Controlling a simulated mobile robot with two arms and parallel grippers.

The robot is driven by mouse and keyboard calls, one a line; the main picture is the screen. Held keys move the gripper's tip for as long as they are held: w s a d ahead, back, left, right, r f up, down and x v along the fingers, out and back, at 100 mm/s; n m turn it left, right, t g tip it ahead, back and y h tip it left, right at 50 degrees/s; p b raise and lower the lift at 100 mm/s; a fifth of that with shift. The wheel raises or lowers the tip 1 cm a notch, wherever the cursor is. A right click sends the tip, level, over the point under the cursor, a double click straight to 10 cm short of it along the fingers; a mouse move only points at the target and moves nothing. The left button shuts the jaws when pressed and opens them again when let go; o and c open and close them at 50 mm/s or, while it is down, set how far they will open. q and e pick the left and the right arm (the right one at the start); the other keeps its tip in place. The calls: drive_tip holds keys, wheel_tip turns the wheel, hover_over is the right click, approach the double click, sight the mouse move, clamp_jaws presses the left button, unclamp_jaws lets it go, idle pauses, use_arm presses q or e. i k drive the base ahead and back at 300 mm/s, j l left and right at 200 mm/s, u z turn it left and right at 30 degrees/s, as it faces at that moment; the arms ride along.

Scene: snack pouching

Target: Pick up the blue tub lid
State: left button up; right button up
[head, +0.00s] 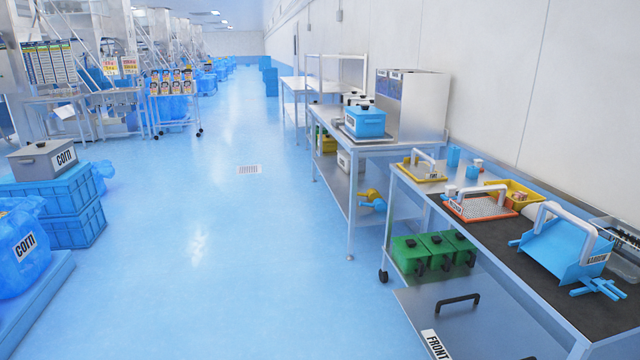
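A blue tub (369,125) stands on the further steel table at the middle right. Its top has a dark fitting (365,104), and I cannot tell clearly where a lid ends and the tub begins. Similar tubs with dark tops stand just behind it, partly hidden. No separate blue lid can be made out for certain. Neither of my grippers is in view.
The near table (600,315) holds a blue scoop (560,250), an orange-rimmed tray (481,207) and a yellow bin (520,198). Green containers (410,254) sit on its lower shelf. Blue crates (75,225) and a corn bag stand left. The central floor (215,265) is clear.

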sight(362, 109)
drive_tip(key=i, duration=4.9)
